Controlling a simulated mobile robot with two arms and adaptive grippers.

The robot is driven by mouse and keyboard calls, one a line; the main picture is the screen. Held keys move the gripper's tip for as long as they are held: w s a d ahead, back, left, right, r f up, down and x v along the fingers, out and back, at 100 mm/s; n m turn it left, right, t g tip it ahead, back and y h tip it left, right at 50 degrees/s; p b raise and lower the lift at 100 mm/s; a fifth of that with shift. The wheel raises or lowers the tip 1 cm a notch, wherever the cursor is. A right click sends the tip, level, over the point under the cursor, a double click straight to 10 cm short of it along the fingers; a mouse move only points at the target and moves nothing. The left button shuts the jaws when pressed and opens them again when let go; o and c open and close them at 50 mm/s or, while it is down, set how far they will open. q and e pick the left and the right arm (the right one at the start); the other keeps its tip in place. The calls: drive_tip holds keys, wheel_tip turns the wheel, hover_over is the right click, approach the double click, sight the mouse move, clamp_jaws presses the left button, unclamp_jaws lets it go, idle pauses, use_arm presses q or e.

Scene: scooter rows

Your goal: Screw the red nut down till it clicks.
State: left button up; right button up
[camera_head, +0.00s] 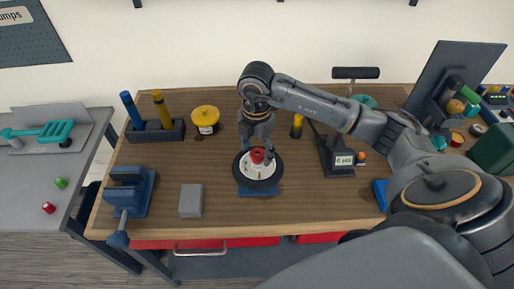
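The red nut (257,156) sits at the centre of a wheel with a black tyre (244,182) and a pale, white-looking hub. The wheel lies flat on a blue base (259,192) on the workbench. My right gripper (258,149) points down right over the nut, its fingertips close to the nut's top and sides. The fingers partly cover the nut, and I cannot tell whether they press on it. Any thread under the nut is hidden. My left gripper is not in view.
The wooden bench (225,222) holds a blue vise (130,192), a grey block (191,200), a yellow-topped jar (206,118), a tool holder (155,131) and a scale-like stand (339,158). Several small items crowd the right end. Bare wood lies around the wheel.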

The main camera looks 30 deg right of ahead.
sight(257, 154)
drive_tip(key=shift+d, duration=0.1)
wheel_tip(257, 154, up, 12)
idle(0.5)
